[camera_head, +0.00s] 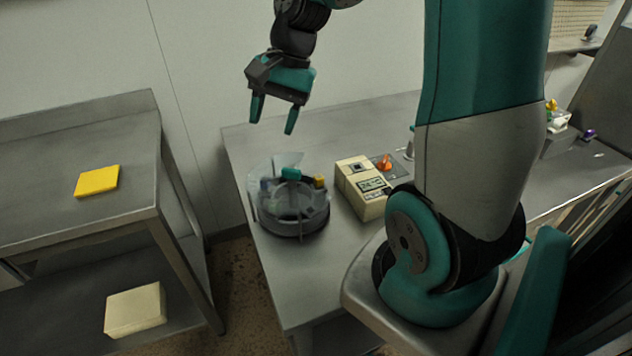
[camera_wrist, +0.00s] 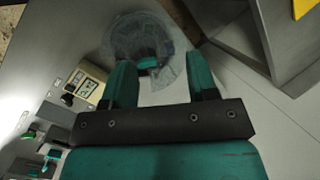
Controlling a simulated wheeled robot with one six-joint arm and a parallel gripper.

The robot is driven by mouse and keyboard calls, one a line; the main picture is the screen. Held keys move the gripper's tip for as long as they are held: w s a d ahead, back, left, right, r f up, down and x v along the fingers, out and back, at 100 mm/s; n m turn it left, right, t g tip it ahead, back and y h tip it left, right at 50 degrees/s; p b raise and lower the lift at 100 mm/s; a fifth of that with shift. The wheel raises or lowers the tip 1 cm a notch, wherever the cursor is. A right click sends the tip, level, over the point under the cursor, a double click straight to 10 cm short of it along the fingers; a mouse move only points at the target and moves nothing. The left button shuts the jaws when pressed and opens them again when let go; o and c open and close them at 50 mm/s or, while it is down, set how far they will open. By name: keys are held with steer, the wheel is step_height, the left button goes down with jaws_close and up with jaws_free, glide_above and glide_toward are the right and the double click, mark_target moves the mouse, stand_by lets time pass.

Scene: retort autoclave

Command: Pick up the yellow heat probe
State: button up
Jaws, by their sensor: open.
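A small yellow piece (camera_head: 319,181) shows at the right of the round clear-walled holder (camera_head: 297,224) on the steel table; it may be the yellow heat probe, but it is too small to tell. A teal piece (camera_head: 290,174) sits beside it in the holder. My gripper (camera_head: 273,118) is open and empty, pointing down, above and apart from the holder. In the wrist view, the holder (camera_wrist: 113,50) lies beyond my open fingers (camera_wrist: 158,60), with a teal piece (camera_wrist: 148,63) between them; I cannot make out the yellow piece there.
A beige instrument (camera_head: 354,186) with a display stands right of the holder, near an orange knob (camera_head: 384,162). A yellow pad (camera_head: 97,181) lies on the left steel shelf unit, a cream block (camera_head: 135,310) on its lower shelf. Small items (camera_head: 556,120) stand far right.

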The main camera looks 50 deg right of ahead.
steer(key=d+f+m, duration=0.4)
steer(key=d+m, duration=0.3)
steer(key=d, duration=0.5)
steer(key=m+t, duration=0.1)
steer(key=m, duration=0.4)
glide_toward(319, 176)
steer(key=shift+p+x, duration=0.65)
steer(key=shift+x, duration=4.45)
jaws_close()
steer(key=shift+r, duration=0.1)
